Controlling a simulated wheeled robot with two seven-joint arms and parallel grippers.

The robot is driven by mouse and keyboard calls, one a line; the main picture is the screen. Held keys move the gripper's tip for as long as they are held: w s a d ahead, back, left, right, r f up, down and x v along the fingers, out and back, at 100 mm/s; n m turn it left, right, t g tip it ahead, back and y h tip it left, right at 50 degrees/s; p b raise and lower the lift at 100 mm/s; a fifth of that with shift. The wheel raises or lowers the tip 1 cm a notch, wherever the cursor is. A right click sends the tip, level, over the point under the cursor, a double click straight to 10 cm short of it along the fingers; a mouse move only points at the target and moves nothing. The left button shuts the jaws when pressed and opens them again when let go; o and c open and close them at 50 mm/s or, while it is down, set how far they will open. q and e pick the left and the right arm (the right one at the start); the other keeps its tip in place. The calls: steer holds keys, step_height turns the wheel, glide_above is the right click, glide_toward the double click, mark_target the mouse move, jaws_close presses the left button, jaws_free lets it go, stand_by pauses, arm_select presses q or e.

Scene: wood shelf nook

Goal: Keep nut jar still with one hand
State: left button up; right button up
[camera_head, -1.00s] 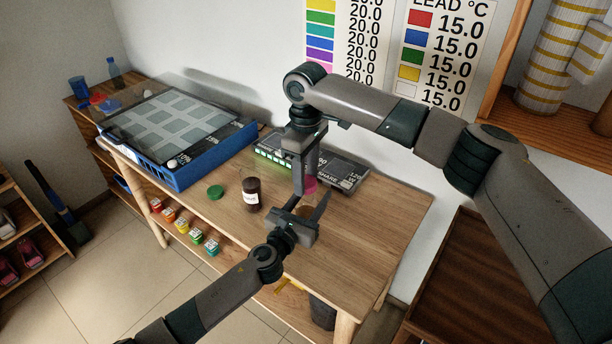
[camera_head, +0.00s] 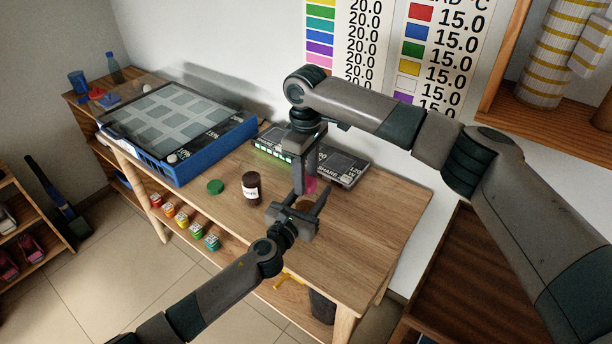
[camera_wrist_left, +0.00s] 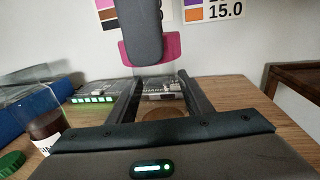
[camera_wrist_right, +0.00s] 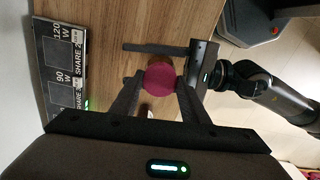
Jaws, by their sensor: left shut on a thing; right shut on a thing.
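My left gripper (camera_head: 308,207) is shut around a small jar with brown contents (camera_wrist_left: 160,114) at the table's right part. The jar's see-through upper part is faint, and the gripper hides much of it. My right gripper (camera_head: 304,186) points down above it, shut on a round magenta lid (camera_wrist_right: 160,77). The lid also shows in the left wrist view (camera_wrist_left: 150,48), above the jar's brown contents. I cannot tell whether lid and jar touch.
A dark brown jar (camera_head: 250,189) with a white label and a loose green lid (camera_head: 215,187) stand left of my grippers. A dark panel device (camera_head: 342,166) lies behind. A blue-framed tray machine (camera_head: 178,132) fills the table's left. The front right tabletop is clear.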

steer(key=shift+f, duration=0.6)
